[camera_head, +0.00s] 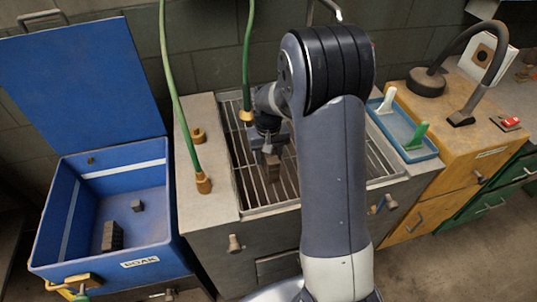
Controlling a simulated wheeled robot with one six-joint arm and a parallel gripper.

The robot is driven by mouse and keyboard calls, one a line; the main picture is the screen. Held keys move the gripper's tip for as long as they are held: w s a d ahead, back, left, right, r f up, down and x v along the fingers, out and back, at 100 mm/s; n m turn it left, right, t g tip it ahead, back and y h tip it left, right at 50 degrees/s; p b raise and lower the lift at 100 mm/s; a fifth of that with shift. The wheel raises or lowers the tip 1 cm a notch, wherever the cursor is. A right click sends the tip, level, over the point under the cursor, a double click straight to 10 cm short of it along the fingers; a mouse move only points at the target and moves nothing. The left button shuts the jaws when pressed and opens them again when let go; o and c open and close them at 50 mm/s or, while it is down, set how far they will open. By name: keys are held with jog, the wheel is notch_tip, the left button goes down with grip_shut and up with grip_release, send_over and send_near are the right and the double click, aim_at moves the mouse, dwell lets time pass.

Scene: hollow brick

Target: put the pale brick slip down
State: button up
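My gripper (271,157) points down over the metal grate (290,208) of the sink-like unit. A small grey-brown block (273,173), which looks like the brick slip, shows at its fingertips, and the gripper appears shut on it. The block looks more brown than pale in this light. I cannot tell whether its lower end touches the grate. My arm hides the middle and right part of the grate.
An open blue bin (62,222) at left holds a dark brick (112,236) and a small dark block (138,206). Green hoses (177,110) hang by the grate. A blue tray (408,140) with white and green items stands right, near a black lamp-like fixture (428,82).

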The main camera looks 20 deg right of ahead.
jog(key=shift+o, duration=0.3)
notch_tip(320, 180, up, 12)
jog(key=shift+r, duration=0.2)
